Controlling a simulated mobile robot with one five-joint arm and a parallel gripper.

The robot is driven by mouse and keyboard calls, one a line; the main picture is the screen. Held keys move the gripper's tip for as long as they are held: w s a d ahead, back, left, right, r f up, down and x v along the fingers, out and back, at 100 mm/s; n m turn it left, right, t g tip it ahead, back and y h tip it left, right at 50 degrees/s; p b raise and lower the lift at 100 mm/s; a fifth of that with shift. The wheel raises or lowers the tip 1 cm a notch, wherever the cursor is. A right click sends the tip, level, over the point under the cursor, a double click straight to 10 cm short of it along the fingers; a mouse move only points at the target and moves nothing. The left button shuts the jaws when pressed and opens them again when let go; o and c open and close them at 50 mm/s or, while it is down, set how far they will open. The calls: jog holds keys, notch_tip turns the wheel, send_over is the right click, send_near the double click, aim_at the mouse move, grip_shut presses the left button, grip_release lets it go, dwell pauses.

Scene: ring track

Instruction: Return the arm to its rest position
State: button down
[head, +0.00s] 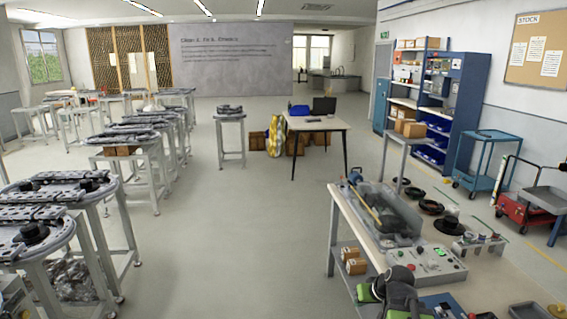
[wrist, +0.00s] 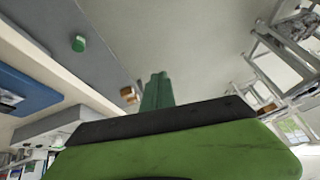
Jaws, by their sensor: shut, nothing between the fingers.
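My gripper (wrist: 157,88) shows in the wrist view as green fingers standing close together beyond a black and green body. It is shut with nothing between the fingers. In the head view, green and black parts of my arm (head: 396,290) show at the bottom, over the near left edge of the workbench (head: 510,275). The fingertips cannot be made out clearly there. The wrist view is tilted, with the floor and bench edge around the fingers.
On the workbench are a grey tub (head: 385,215), a control box (head: 425,262) with a green light, and several dark rings. Ring-track tables (head: 75,190) line the left. A desk (head: 315,123) stands ahead. The central floor (head: 235,230) is clear.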

jog(key=s+a+f+n+g, duration=0.1)
jog(key=s+a+g, duration=0.1)
jog(key=a, duration=0.6)
jog(key=s+a+f+n+g, duration=0.2)
jog(key=a, duration=0.7)
jog(key=s+m, duration=0.1)
jog(key=s+d+g+h, duration=0.1)
jog(key=s, duration=0.1)
jog(key=s+d+m+g, duration=0.1)
jog(key=s, duration=0.1)
jog(key=shift+s+d+f+m+h, duration=0.2)
jog(key=shift+d+f+m+h, duration=0.1)
jog(key=shift+h, duration=0.1)
jog(key=shift+a, duration=0.1)
